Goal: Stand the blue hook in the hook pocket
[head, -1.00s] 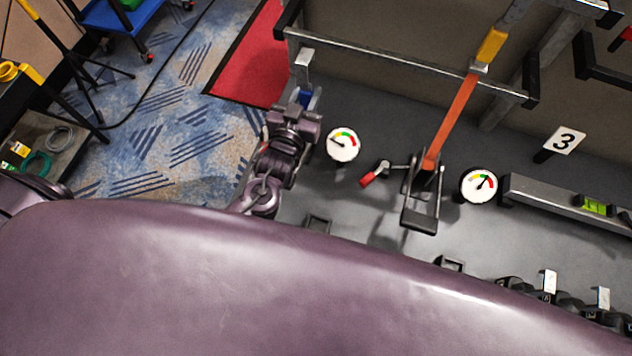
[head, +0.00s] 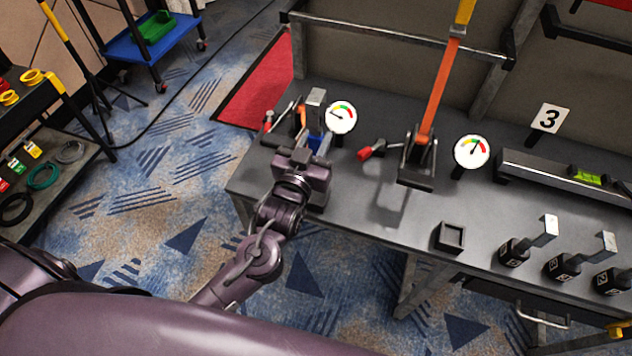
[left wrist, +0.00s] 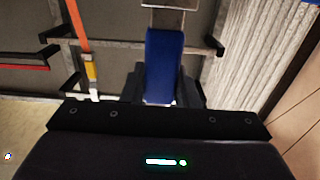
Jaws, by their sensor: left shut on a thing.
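My left gripper (head: 308,158) is shut on the blue hook (head: 314,143), whose pale metal plate (head: 316,97) points up from its blue part. In the left wrist view the blue hook (left wrist: 164,65) stands between the dark fingers. The gripper is over the left part of the grey bench. A square black pocket (head: 450,236) sits empty on the bench, well right of the gripper. My right gripper is out of view.
Behind the gripper stand a round gauge (head: 341,117) and a rail. Several numbered hooks (head: 515,252) and a level (head: 560,175) lie farther right. The bench between is mostly clear.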

